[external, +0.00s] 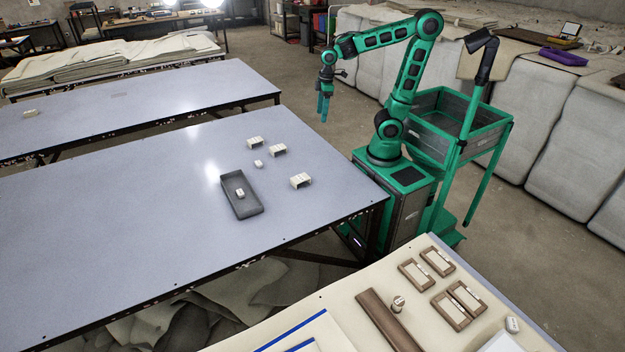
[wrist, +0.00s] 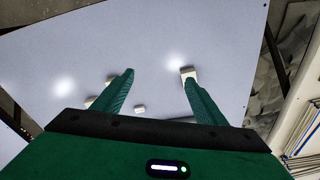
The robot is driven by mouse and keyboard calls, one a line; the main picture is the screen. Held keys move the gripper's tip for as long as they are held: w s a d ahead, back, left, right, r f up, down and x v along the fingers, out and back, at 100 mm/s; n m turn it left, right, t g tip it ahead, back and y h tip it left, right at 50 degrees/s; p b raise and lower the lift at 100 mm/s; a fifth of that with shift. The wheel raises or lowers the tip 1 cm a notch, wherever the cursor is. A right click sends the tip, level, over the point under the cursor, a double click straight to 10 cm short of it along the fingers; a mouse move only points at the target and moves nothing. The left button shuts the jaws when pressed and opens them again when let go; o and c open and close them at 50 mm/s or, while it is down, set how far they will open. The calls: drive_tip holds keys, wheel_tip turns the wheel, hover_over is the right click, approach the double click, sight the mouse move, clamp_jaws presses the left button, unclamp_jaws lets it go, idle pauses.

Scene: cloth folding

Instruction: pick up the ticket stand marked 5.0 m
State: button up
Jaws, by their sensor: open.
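Three cream bracket-shaped stands (external: 255,141), (external: 278,150), (external: 300,180) are on the grey-blue table, with dark marks too small to read, so I cannot tell which says 5.0 m. A small cream block (external: 258,163) lies between them. My gripper (external: 323,108) hangs high, pointing down, beyond the table's right edge, apart from all the stands. In the wrist view my gripper (wrist: 158,80) is open and empty. One stand (wrist: 188,73) shows at the right fingertip, and a small block (wrist: 140,108) shows between the fingers. The left finger partly hides other pale pieces.
A dark tray (external: 250,209) with a small cream piece (external: 240,193) in it lies on the table (external: 120,230). The left of the table is clear. A nearer table (external: 335,300) holds brown frames (external: 415,275) and a long brown bar (external: 388,322). Another table (external: 150,105) stands behind.

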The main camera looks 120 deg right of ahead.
drive_tip(key=w+d+f+n+t+y, duration=0.1)
drive_tip(key=w+d+f+n+t, duration=0.15)
drive_tip(key=w+d, duration=0.6)
drive_tip(key=w+d+f+n+t+y, duration=0.1)
drive_tip(key=w+d+f+t, duration=0.15)
drive_tip(key=w+d, duration=0.6)
drive_tip(key=s+d+r+t, duration=0.1)
drive_tip(key=d+r+t, duration=0.1)
drive_tip(key=d, duration=0.4)
drive_tip(key=s+d+r+n+t, duration=0.1)
drive_tip(key=s+d+t, duration=0.15)
drive_tip(key=d, duration=0.45)
drive_tip(key=s+d+r+t, duration=0.1)
drive_tip(key=d+r+t, duration=0.15)
drive_tip(key=d, duration=0.35)
approach(256, 139)
drive_tip(key=shift+a+r+h, duration=0.2)
drive_tip(key=shift+a+h, duration=0.05)
drive_tip(key=shift+h, duration=0.05)
drive_tip(key=shift+f, duration=0.35)
drive_tip(key=shift+w+f, duration=0.15)
drive_tip(key=shift+w, duration=0.05)
drive_tip(key=x, duration=1)
drive_tip(key=shift+w+a+r, duration=0.1)
drive_tip(key=shift+w+r, duration=0.1)
drive_tip(key=shift+r, duration=0.05)
